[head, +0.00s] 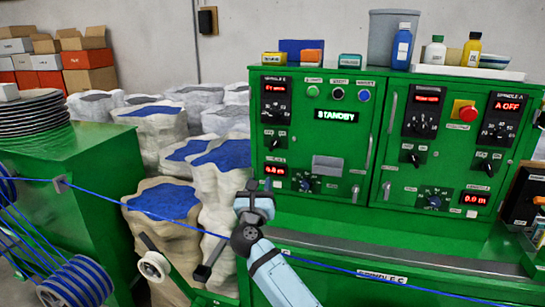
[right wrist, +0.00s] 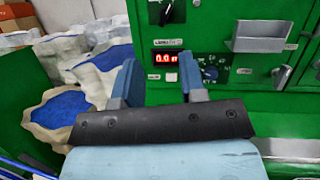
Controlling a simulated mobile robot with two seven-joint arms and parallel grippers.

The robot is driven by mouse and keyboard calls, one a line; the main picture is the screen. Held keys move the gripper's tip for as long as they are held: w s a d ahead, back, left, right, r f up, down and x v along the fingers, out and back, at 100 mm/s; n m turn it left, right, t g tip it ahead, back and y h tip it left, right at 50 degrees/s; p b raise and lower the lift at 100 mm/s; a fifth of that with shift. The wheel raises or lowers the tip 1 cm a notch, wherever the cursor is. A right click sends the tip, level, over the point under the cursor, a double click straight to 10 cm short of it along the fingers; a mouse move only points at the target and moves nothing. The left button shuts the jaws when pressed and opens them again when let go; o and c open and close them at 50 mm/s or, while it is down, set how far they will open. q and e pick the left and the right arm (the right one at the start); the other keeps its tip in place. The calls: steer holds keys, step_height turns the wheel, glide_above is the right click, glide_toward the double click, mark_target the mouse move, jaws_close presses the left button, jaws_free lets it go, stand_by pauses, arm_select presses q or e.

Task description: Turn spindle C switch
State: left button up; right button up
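The green control cabinet (head: 330,165) fills the middle and right of the head view. Its upper left section has a small red display (head: 274,88), a black dial (head: 273,111) and a black rotary switch (head: 275,139); the label above looks like "SPINDLE C" but is small. My right gripper (head: 255,203) is below and left of these controls, in front of the cabinet's lower left corner. In the right wrist view its two blue fingers (right wrist: 158,80) are apart with nothing between them. Beyond them show a red "0.0" display (right wrist: 166,59) and a small knob (right wrist: 209,72). My left gripper is not in view.
A blue cable (head: 150,213) runs across the front, passing by my right arm. Sacks with blue contents (head: 165,202) stand left of the cabinet. Bottles (head: 402,45) and small boxes stand on top. A grey tray (head: 327,163) sticks out from the panel.

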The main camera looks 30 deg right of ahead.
mark_target(273, 146)
steer(key=w+d+r+m+g, duration=0.1)
steer(key=w+d+m, duration=0.2)
steer(key=w+d, duration=0.1)
steer(key=w+d+r+m+g+p, duration=0.1)
steer(key=w+d+m+g, duration=0.1)
steer(key=w+d+m, duration=0.1)
steer(key=w+d+r+m+g+p, duration=0.1)
steer(key=w+d+r+m, duration=0.1)
steer(key=w+d, duration=0.3)
steer(key=shift+w+d+m+g+y, duration=0.15)
steer(key=shift+w+m+g+y, duration=0.15)
steer(key=shift+w+m+y, duration=0.1)
steer(key=shift+w+d+f, duration=0.15)
steer(key=shift+w+d, duration=0.15)
steer(key=shift+d, duration=0.15)
jaws_close()
